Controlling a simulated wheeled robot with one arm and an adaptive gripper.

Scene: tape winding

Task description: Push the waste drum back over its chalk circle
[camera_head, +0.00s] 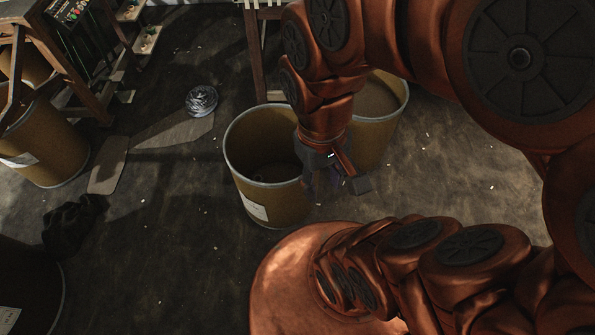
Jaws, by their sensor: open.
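An open tan drum with a grey metal rim and a white label (242,190) stands upright in the middle of the camera_head view. Its inside looks mostly empty, with something small and dark at the bottom. My gripper (335,183) is open and points down by this drum's right side, hiding part of its rim. I cannot tell whether it touches the drum. A second open tan drum (374,133) stands just behind to the right, partly hidden by my arm. I cannot tell which is the waste drum. No chalk circle shows on the visible floor.
More drums stand at the left (45,150) and lower left (22,285). A black crumpled bag (72,222), flat cardboard pieces (108,165) and a silvery coil (201,100) lie on the floor. A wooden bench (80,85) is at upper left. Floor at right is mostly clear.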

